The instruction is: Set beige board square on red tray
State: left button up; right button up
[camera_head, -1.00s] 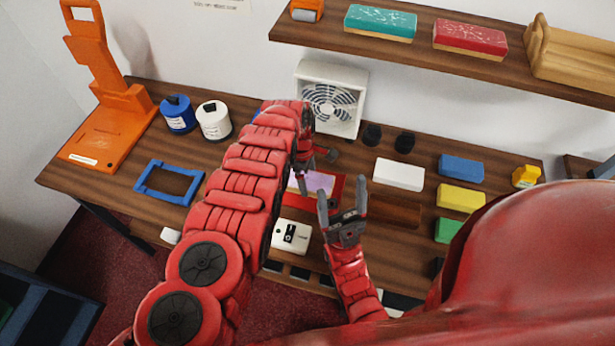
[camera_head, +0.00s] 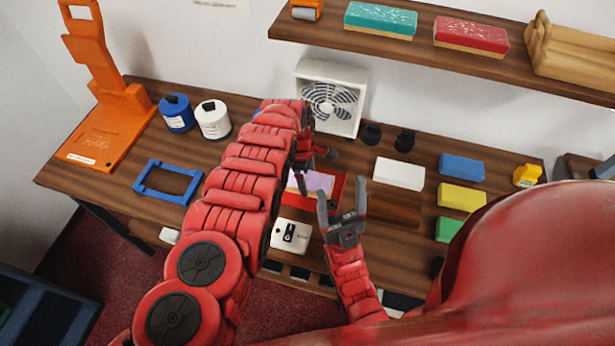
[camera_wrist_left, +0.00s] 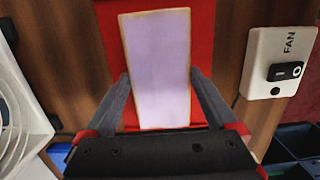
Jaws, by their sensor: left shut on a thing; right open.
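The board (camera_wrist_left: 157,75) has a pale lavender face with thin beige edges. In the head view the board (camera_head: 318,182) is partly hidden by my left arm. My left gripper (camera_wrist_left: 159,76) is shut on it, one finger at each long side. The red tray (camera_wrist_left: 204,28) lies under the board and shows on both sides of it; it also shows in the head view (camera_head: 336,188). The board looks slightly turned against the tray's sides. I cannot tell whether it touches the tray. My right gripper (camera_head: 342,192) is open and empty, in front of the tray's right side.
A white fan (camera_head: 331,98) stands behind the tray. A white FAN switch box (camera_head: 292,234) sits in front. White (camera_head: 399,174), blue (camera_head: 461,167), yellow (camera_head: 461,197) and green (camera_head: 448,229) blocks lie right. A blue frame (camera_head: 168,182) lies left.

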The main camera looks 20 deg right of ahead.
pick_arm(q)
jog(key=shift+f+b, duration=0.3)
jog(key=shift+b, duration=0.05)
dwell(0.3)
jog(key=o, duration=1.2)
jog(key=r+p, duration=0.1)
jog(key=r, duration=0.1)
jog(key=r+p, duration=0.2)
jog(key=r, duration=0.1)
jog(key=r+p, duration=0.1)
jog(key=r, duration=0.1)
jog(key=shift+w+a+r+p, duration=0.3)
jog(key=shift+p, duration=0.05)
jog(key=r, duration=0.3)
jog(key=r+p, duration=0.1)
jog(key=r, duration=0.2)
jog(key=a+r, duration=0.1)
jog(key=r, duration=0.2)
jog(key=shift+w+r+p, duration=0.3)
jog(key=shift+r+p, duration=0.05)
jog(key=shift+p, duration=0.05)
